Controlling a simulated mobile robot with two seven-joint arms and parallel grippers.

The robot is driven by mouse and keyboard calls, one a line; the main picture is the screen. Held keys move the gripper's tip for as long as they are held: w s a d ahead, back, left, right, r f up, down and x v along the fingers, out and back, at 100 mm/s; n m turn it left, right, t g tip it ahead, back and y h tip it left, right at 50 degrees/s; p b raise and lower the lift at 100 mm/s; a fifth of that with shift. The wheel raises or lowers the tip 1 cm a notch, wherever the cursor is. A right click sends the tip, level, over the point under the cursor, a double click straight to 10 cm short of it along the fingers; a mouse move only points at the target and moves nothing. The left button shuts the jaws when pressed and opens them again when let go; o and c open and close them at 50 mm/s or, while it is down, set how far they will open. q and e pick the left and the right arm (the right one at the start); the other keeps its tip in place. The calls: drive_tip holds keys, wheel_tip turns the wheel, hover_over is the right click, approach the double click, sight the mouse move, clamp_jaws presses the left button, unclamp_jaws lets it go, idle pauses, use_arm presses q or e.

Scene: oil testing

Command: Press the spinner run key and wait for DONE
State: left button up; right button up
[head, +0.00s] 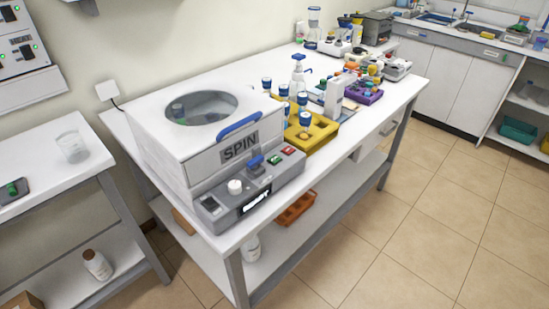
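The spinner (160,130) is a white box on the near end of the long bench, marked SPIN on its front. Its lid is down, with a round window (205,106) and a blue handle (239,127). The grey front panel carries a white knob (235,187), a blue lever (255,161), a green key (274,160) and a red key (289,150). The key labels are too small to read. The lit display (257,200) appears to read READY. Neither of my grippers is in view.
A yellow rack (322,133) with blue-capped bottles stands right beside the spinner. A purple rack (364,95) and more equipment stand farther back. A side table (40,165) at left holds a clear beaker (72,146). The tiled floor (420,220) at right is clear.

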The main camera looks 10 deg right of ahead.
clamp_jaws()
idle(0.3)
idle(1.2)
